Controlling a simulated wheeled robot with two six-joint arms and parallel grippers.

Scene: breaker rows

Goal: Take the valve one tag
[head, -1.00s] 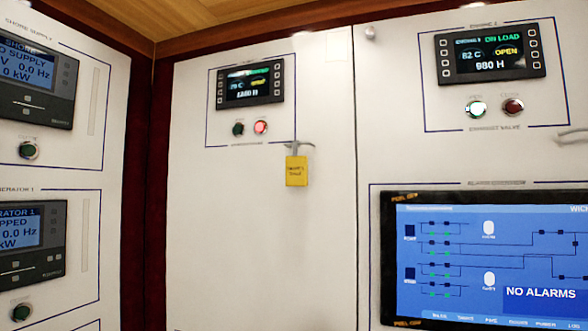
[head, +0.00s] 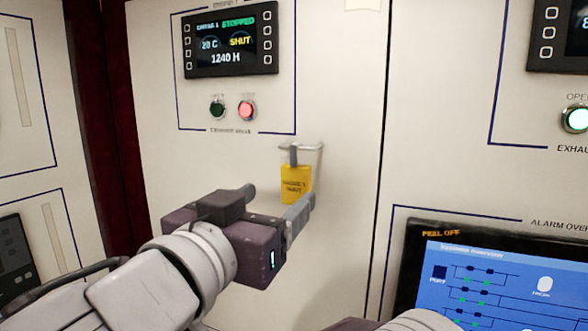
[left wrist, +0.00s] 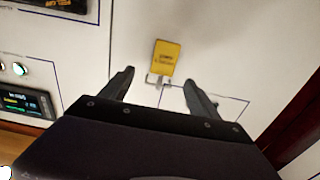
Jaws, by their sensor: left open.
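The valve one tag is a yellow tag (head: 296,184) with dark lettering.
Above the tag is a small display (head: 230,40) reading STOPPED and SHUT, with a green lamp (head: 217,109) and a lit red lamp (head: 247,110). A large blue alarm screen (head: 500,290) is at the lower right. The panel around the tag is bare.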

